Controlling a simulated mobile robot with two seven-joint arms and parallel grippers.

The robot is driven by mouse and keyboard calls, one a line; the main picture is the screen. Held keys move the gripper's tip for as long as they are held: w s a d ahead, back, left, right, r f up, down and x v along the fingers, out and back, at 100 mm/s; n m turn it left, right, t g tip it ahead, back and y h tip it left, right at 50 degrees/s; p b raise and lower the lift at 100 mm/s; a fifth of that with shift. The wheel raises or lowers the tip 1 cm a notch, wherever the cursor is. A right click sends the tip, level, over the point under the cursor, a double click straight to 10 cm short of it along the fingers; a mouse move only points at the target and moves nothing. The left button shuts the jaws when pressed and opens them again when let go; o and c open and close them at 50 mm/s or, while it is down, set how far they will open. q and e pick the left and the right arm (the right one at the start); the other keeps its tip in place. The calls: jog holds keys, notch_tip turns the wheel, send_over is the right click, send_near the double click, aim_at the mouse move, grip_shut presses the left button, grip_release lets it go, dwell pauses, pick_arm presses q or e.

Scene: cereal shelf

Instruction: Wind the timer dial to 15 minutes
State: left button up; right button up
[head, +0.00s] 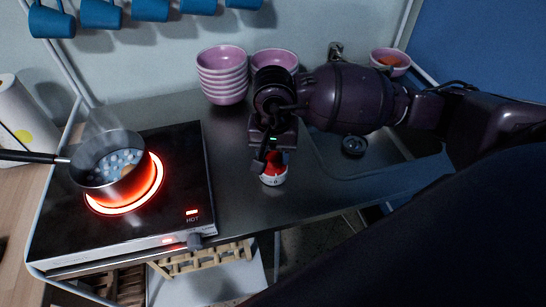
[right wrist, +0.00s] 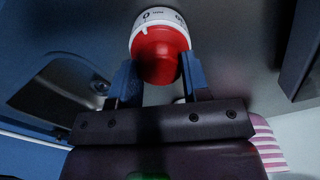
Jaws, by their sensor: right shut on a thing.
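The timer is a small round device with a white numbered ring (right wrist: 150,16) and a red dial (right wrist: 157,55). In the head view the timer (head: 273,179) stands on the dark counter, to the right of the hot plate. My right gripper (head: 272,158) reaches down over it from above. In the right wrist view the two blue fingers (right wrist: 158,82) of this gripper are shut on the red dial, one on each side. A 0 mark shows on the ring, but the set minutes cannot be read. My left gripper is not in view.
A pot (head: 108,172) with bluish-white contents steams on the glowing hot plate (head: 190,160) at left. Stacked pink bowls (head: 222,75) stand behind. A sink (head: 385,165) lies to the right. The counter's front edge is close to the timer.

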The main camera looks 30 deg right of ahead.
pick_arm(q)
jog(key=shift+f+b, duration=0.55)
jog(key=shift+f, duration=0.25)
pick_arm(e)
jog(key=shift+s+f+n, duration=0.1)
jog(key=shift+f+n, duration=0.05)
jog(key=shift+n, duration=0.45)
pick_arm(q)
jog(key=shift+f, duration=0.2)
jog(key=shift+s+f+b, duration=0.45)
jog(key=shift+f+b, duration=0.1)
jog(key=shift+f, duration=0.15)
pick_arm(e)
jog(key=shift+n, duration=0.6)
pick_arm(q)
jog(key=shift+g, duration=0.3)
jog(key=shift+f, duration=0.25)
pick_arm(e)
jog(key=shift+n, duration=0.3)
pick_arm(q)
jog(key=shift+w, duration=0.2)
jog(key=shift+b, duration=0.3)
pick_arm(e)
jog(key=shift+n+b, duration=0.55)
jog(key=shift+n, duration=0.15)
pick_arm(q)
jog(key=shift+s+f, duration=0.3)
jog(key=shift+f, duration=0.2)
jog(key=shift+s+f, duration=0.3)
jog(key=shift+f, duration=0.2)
